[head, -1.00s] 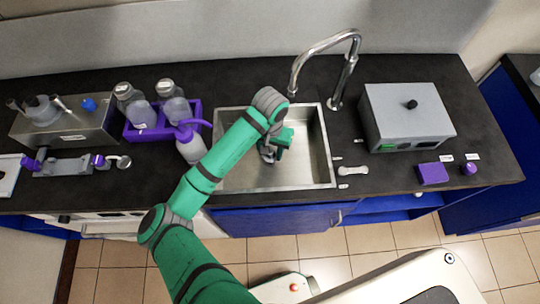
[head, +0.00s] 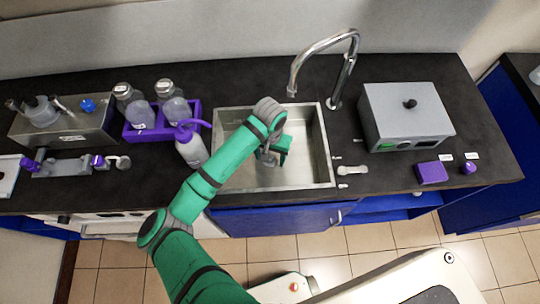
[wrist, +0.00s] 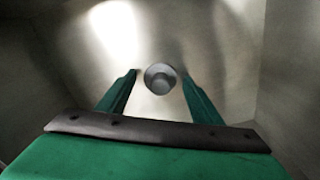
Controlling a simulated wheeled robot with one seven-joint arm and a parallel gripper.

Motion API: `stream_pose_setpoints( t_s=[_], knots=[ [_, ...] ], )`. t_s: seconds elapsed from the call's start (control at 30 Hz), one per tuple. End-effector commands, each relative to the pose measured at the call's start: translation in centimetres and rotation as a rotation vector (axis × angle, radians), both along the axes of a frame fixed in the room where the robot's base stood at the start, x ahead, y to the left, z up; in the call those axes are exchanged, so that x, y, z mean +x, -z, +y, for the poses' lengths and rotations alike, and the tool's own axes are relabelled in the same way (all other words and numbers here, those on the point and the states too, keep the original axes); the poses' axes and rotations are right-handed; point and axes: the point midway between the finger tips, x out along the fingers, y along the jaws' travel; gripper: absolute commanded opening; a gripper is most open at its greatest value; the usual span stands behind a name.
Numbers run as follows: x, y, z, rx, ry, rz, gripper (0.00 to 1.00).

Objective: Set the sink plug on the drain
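My gripper (wrist: 159,76) points down into the steel sink basin (head: 318,147), with its two green fingers apart. In the wrist view, a round grey metal disc (wrist: 160,78) with a lighter middle lies on the basin floor between the fingertips, with a gap on each side. I cannot tell whether it is the bare drain or the sink plug sitting on the drain. No separate plug shows. In the head view, my arm and gripper (head: 275,155) hide that part of the basin floor.
The basin walls stand close around my gripper. A tall curved faucet (head: 345,75) rises behind the sink. A grey box (head: 407,113) stands to the right.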

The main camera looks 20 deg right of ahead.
Motion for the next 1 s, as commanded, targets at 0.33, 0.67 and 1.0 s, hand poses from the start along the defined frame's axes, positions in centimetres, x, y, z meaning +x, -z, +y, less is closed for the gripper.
stream_pose_setpoints(
  t_s=[0.33,0.67,1.0],
  knots=[
    [0.1,-2.0,0.0,-0.002,0.001,-0.002,0.6],
    [0.0,-8.7,-0.1,0.0,0.003,-0.002,0.6],
    [0.0,-12.1,0.0,0.001,0.001,-0.001,0.6]
  ],
)
